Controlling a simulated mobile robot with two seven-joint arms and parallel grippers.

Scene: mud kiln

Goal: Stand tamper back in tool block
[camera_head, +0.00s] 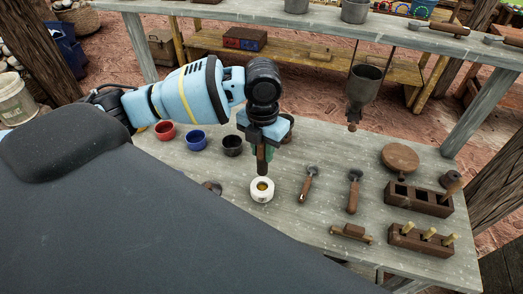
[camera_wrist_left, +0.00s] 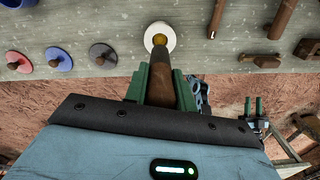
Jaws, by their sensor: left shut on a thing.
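My left gripper (camera_head: 262,150) is shut on the brown tamper (camera_wrist_left: 178,88), seen upright between its green fingers in the left wrist view. The tamper's lower end is right over a white round pot (camera_head: 262,190) with a yellowish middle; I cannot tell whether they touch. A dark wooden block (camera_head: 410,205) with square openings stands at the right of the table, a handle at its right end. A second wooden block (camera_head: 404,240) in front of it holds several light pegs. My right gripper (camera_wrist_left: 254,106) shows small in the left wrist view, its green fingers apart.
Two handled tools (camera_head: 307,184) (camera_head: 353,192) lie between the pot and blocks. A round wooden disc (camera_head: 400,157) lies behind the blocks. A metal funnel (camera_head: 364,86) hangs over the back edge.

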